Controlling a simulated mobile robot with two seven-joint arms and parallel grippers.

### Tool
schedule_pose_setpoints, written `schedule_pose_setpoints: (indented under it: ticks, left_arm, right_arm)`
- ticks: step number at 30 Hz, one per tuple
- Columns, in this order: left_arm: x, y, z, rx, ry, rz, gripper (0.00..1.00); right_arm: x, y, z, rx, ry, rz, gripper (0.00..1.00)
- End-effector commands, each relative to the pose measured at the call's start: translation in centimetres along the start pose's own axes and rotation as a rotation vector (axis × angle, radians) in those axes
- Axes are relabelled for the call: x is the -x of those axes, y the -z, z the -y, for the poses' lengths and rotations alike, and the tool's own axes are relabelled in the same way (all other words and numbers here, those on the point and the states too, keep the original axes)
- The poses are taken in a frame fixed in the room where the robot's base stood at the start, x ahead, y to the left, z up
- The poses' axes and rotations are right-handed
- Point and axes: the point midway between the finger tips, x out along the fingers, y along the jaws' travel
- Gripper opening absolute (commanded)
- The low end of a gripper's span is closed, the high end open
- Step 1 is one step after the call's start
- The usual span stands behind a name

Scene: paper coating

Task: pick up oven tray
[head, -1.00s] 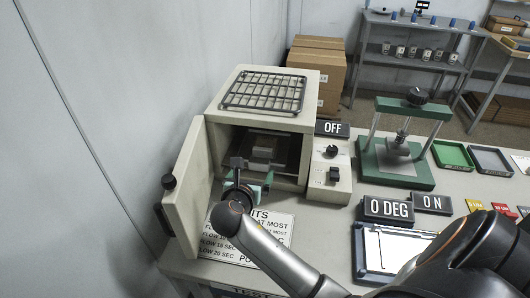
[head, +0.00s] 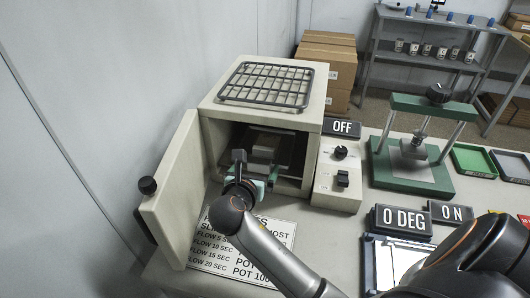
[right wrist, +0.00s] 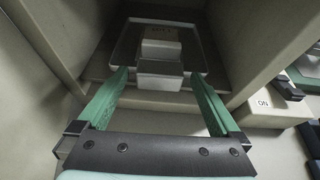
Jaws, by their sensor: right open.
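The oven tray (right wrist: 124,52) is a flat grey tray with a raised rim, lying inside the open oven. A pale block-like handle (right wrist: 160,73) stands at its near side. In the head view the tray (head: 287,153) is dim and partly hidden by my right arm. My right gripper (right wrist: 160,76) has green fingers, open and empty. Its fingertips lie left and right of the handle in the right wrist view, with a gap on each side. In the head view the right gripper (head: 258,184) is at the oven mouth. My left gripper is not in view.
The oven (head: 214,104) has walls close on both sides of the gripper. Its door (head: 172,195) stands open at left. A black wire rack (head: 267,84) lies on top. A control box (head: 338,178) and a green press (head: 412,172) stand to the right.

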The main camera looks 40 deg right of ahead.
Motion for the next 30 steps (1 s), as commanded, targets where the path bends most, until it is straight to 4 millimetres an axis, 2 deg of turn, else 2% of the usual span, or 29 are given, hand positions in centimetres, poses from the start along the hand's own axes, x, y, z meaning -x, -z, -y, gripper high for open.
schedule_pose_setpoints:
  ticks: [3, 27, 30]
  left_arm:
    - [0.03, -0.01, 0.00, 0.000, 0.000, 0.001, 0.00]
    - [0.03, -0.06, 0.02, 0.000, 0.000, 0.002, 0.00]
    - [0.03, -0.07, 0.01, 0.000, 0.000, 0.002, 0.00]
  right_arm:
    - [0.02, -0.04, -0.02, 0.000, 0.000, 0.000, 0.99]
    - [-0.02, -0.03, 0.01, 0.000, 0.000, 0.001, 0.09]
    - [-0.02, -0.03, 0.01, 0.000, 0.000, 0.001, 0.00]
